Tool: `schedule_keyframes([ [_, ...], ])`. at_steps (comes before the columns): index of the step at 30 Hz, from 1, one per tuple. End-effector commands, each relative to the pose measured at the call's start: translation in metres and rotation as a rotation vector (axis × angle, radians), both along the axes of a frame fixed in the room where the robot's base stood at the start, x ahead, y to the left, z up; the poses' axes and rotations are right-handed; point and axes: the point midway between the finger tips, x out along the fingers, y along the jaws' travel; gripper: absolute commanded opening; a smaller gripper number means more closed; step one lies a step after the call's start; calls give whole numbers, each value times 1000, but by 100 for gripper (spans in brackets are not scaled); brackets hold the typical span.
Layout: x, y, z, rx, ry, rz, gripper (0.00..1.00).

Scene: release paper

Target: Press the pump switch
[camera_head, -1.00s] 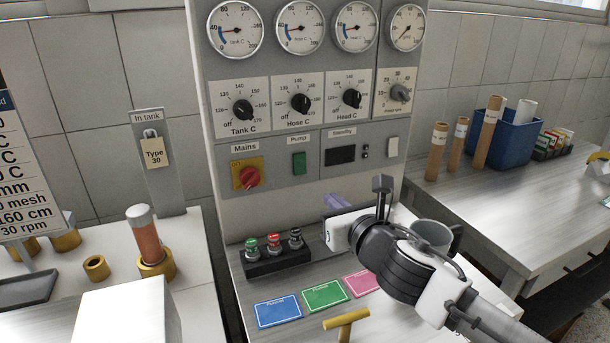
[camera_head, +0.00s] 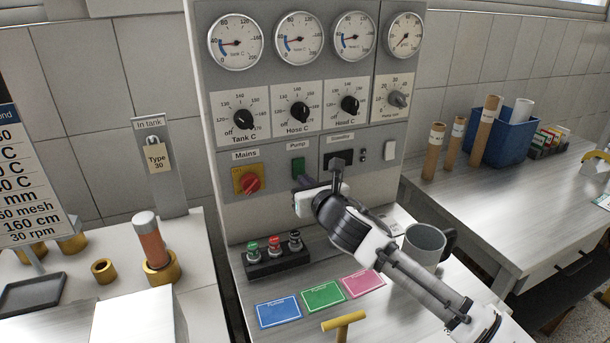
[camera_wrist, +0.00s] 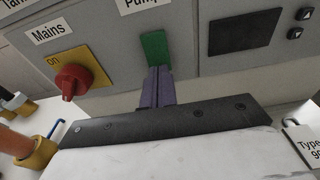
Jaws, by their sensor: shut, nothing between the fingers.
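The pump switch (camera_head: 298,167) is a green rocker under the "Pump" label on the grey panel. It also shows in the wrist view (camera_wrist: 154,48), upper middle. My gripper (camera_head: 300,183) is shut and empty, its purple fingers pointing at the panel. In the wrist view the fingertips (camera_wrist: 159,72) overlap the lower edge of the green switch. I cannot tell whether they touch it. The upper part of the switch stays visible.
The red mains knob (camera_head: 250,183) on a yellow plate is left of the switch. A dark standby display (camera_head: 334,158) is to its right. Below are a button box (camera_head: 276,262), coloured cards (camera_head: 323,296) and a grey mug (camera_head: 423,245).

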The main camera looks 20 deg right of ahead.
Motion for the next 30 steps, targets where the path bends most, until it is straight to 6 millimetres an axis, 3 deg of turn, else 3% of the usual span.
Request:
schedule_keyframes([
  [20, 11, 0, -10, 0, -35, -1, 0],
  [30, 12, 1, -3, 1, -42, 0, 0],
])
